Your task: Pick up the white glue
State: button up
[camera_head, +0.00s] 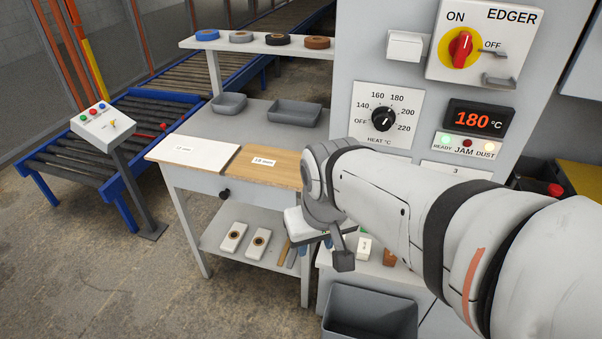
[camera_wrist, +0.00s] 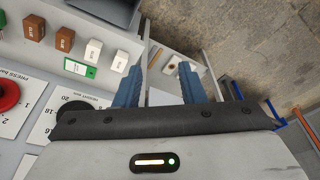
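Two small white blocks stand side by side in the wrist view, one (camera_wrist: 93,50) and one (camera_wrist: 121,61) nearer my gripper. They appear to be the white glue; their printing is too small to read. A green-and-white tag (camera_wrist: 79,68) lies in front of them. In the head view, a white block (camera_head: 364,246) shows beneath my arm, partly hidden. My gripper (camera_wrist: 158,87) has two blue fingers spread apart with nothing between them. It is beside the nearer white block, to its right in the wrist view. In the head view the gripper is mostly hidden by my wrist.
Two brown blocks (camera_wrist: 35,28) (camera_wrist: 64,40) stand in the same row. A grey bin (camera_head: 370,312) is below the ledge. The side table (camera_head: 190,178) holds a white board (camera_head: 192,154) and a wood-coloured board (camera_head: 270,166). The edger panel stands behind.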

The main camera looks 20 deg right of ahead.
jog(key=shift+o, duration=1.4)
jog(key=shift+w+d+f, duration=0.1)
jog(key=shift+w+f, duration=0.05)
jog(key=shift+w, duration=0.1)
jog(key=shift+o, duration=0.8)
jog(key=w+d+f+m+g+b, duration=0.1)
jog(key=w+d+f+m+b, duration=0.1)
jog(key=w+d+f+m, duration=0.2)
jog(key=w+d+f, duration=0.1)
jog(key=w, duration=0.2)
jog(key=shift+w+g+b, duration=0.25)
jog(key=shift+g+b, duration=0.05)
jog(key=shift+b, duration=0.1)
jog(key=w+d+f+m+g+b, duration=0.1)
jog(key=w+d+f+m, duration=0.25)
jog(key=d+f, duration=0.3)
jog(key=shift+n, duration=0.35)
jog(key=shift+w+a+f+b, duration=0.15)
jog(key=shift+w+f+b, duration=0.1)
jog(key=shift+f, duration=1.6)
jog(key=shift+w+a+f+b, duration=0.1)
jog(key=shift+f+b, duration=0.15)
jog(key=shift+f, duration=1.6)
